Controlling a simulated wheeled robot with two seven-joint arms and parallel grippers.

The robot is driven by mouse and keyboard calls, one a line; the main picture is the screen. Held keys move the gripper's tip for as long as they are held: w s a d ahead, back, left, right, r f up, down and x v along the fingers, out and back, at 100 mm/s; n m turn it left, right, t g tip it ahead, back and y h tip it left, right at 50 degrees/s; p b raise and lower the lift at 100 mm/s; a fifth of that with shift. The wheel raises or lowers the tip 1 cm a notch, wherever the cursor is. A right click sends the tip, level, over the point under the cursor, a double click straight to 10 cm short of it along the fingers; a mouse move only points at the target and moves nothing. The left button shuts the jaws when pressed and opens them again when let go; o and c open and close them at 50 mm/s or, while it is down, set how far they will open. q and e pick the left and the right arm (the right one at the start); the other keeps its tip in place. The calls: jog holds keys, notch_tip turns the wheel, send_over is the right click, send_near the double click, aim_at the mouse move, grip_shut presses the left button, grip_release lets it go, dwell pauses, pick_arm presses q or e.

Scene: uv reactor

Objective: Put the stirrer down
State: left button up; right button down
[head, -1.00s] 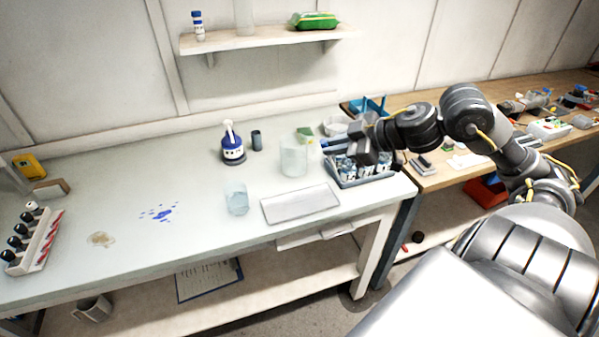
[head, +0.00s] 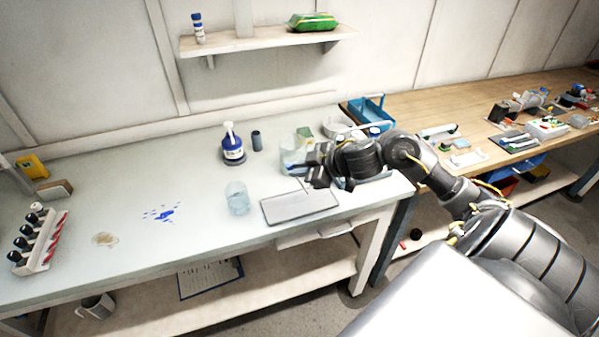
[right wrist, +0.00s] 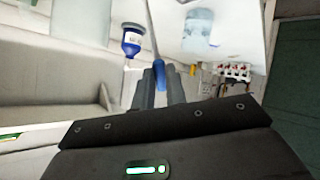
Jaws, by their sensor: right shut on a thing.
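My right gripper (head: 314,172) is above the bench, over the back right part of the flat grey tray (head: 285,210). In the right wrist view, my right gripper (right wrist: 161,88) is shut on the stirrer (right wrist: 159,74), a thin rod with a blue end between the fingertips. The rod runs away from the fingers toward the top of that view. In the head view the stirrer is too small to make out clearly. My left gripper is in neither view.
A glass beaker with clear liquid (head: 237,200) stands left of the tray. A larger clear beaker (head: 290,160) is behind the gripper. A blue-and-white bottle (head: 232,148) stands farther back. A blue spill (head: 165,212) lies left; bare bench surrounds it.

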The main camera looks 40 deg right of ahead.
jog(key=shift+f, duration=0.8)
jog(key=shift+f, duration=0.2)
jog(key=c, duration=1.4)
grip_release()
jog(key=shift+c, duration=0.2)
jog(key=shift+r, duration=0.1)
jog(key=v, duration=1.2)
jog(key=shift+b, duration=0.4)
